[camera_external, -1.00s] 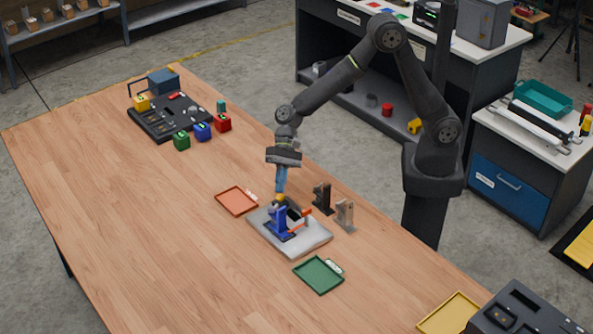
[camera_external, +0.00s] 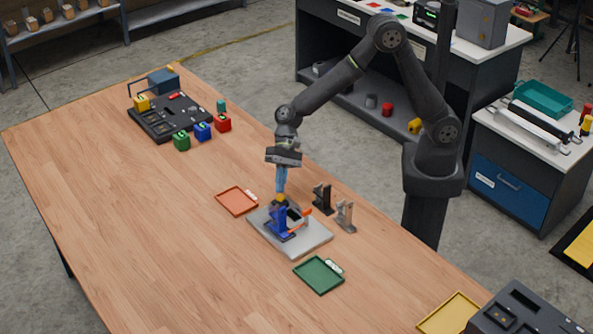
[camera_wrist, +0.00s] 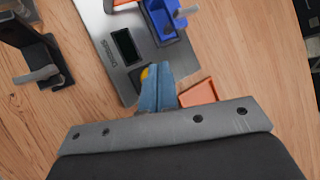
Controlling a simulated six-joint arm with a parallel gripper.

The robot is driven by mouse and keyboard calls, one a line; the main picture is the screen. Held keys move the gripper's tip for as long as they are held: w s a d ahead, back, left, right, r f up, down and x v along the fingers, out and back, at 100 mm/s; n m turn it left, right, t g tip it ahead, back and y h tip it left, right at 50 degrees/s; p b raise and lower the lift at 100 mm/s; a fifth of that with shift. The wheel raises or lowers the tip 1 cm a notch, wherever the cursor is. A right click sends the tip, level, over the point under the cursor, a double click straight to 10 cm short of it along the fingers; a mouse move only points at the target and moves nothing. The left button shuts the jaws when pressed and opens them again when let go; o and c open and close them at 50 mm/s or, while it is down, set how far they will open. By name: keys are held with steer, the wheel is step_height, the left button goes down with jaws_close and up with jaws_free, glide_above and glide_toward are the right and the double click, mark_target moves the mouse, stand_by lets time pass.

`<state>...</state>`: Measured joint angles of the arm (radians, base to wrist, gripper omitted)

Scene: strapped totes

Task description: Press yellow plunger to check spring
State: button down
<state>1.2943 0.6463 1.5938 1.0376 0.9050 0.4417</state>
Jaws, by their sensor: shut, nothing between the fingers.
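The yellow plunger (camera_external: 279,199) is on the grey base plate (camera_external: 318,240), beside a blue clamp-like block (camera_external: 278,221) with an orange lever (camera_external: 301,220). My gripper (camera_external: 280,193) is shut and empty, pointing down with its blue fingertips at the plunger's top. They look in contact, but the exact touch is hard to tell. In the wrist view, the shut fingers (camera_wrist: 154,86) cover most of the plunger; a bit of yellow (camera_wrist: 145,74) shows beside them. The blue block (camera_wrist: 160,22) and plate (camera_wrist: 106,40) also show there.
A black bracket (camera_external: 322,198) and a grey bracket (camera_external: 345,215) stand right of the plate. An orange tray (camera_external: 236,201) lies to its left, a green tray (camera_external: 319,275) in front. The left foreground of the wooden table (camera_external: 150,240) is clear.

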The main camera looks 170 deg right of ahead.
steer(key=shift+f, duration=0.15)
stand_by(0.6)
steer(key=shift+f, duration=0.3)
steer(key=shift+f, duration=0.7)
stand_by(0.8)
steer(key=shift+r, duration=1.15)
steer(key=shift+r, duration=2.5)
